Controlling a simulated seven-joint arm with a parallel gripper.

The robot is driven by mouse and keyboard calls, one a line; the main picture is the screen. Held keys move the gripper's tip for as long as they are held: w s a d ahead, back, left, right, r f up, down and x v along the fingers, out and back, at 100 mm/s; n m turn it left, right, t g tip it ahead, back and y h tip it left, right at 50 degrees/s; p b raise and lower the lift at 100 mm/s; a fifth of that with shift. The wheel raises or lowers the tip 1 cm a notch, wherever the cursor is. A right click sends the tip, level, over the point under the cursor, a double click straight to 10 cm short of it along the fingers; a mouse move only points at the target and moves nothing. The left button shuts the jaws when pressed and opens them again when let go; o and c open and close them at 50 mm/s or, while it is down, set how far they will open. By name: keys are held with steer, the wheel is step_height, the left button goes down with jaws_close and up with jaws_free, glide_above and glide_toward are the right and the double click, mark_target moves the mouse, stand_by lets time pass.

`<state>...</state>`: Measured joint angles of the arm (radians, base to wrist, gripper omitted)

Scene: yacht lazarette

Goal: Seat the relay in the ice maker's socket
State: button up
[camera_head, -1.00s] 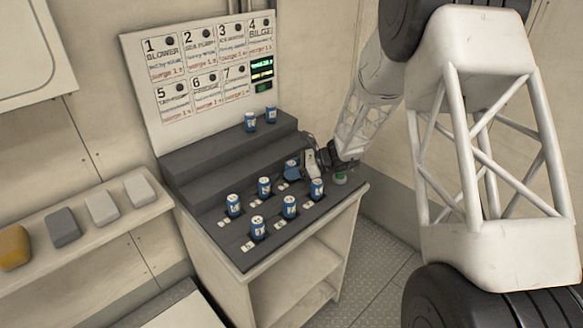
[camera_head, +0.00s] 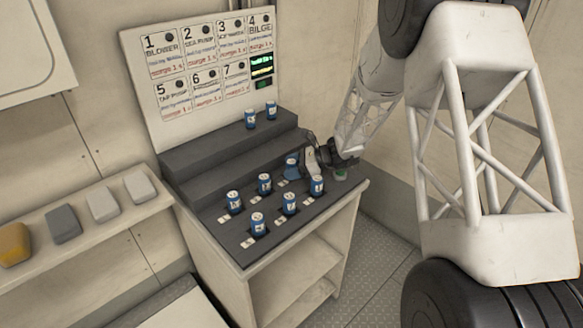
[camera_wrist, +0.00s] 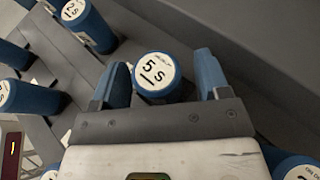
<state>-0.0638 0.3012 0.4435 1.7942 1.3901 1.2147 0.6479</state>
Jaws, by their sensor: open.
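My gripper (camera_wrist: 163,80) is open, with its two blue fingers on either side of a blue cylindrical relay (camera_wrist: 156,70) whose white top reads "5 S". The fingers look apart from it. In the head view my gripper (camera_head: 304,167) is low over the back right of the dark lower deck, by a blue relay (camera_head: 291,162). Several similar relays stand on that deck, such as those at the left (camera_head: 233,201) and front (camera_head: 258,223). Two more (camera_head: 250,118) stand on the upper step. Card 3 (camera_head: 231,40) on the wall board appears to read ice maker. Which socket is the ice maker's is unclear.
A green button (camera_head: 340,175) sits at the deck's right end, close to my wrist. The stepped riser (camera_head: 215,168) rises behind the lower relays. A shelf at left holds several blocks (camera_head: 62,225). In the wrist view, neighbouring relays (camera_wrist: 88,22) stand at the left.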

steer(key=shift+d, duration=0.1)
steer(key=shift+v, duration=3.8)
steer(key=s+d+r+n+t+h, duration=0.1)
steer(key=s+d+r+n+h, duration=0.25)
steer(key=s+r, duration=0.55)
steer(key=s+d+r+n+h, duration=0.2)
steer(key=s+r+n, duration=0.3)
steer(key=s+r, duration=0.45)
steer(key=s+d+r+n+t+h, duration=0.1)
steer(key=s+d+r+n+h, duration=0.2)
steer(key=s+r, duration=0.65)
steer(key=s+d+r+n+t+h, duration=0.1)
steer(key=s+d+n+t+h, duration=0.15)
steer(key=s, duration=0.75)
steer(key=s+d+n+t+h, duration=0.1)
steer(key=s+d+n+h, duration=0.2)
steer(key=s, duration=0.7)
step_height(320, 180, down, 9)
steer(key=w+g, duration=0.1)
steer(key=g, duration=0.2)
steer(key=shift+w+d+n, duration=0.2)
steer(key=shift+w+n, duration=0.15)
steer(key=shift+n, duration=0.05)
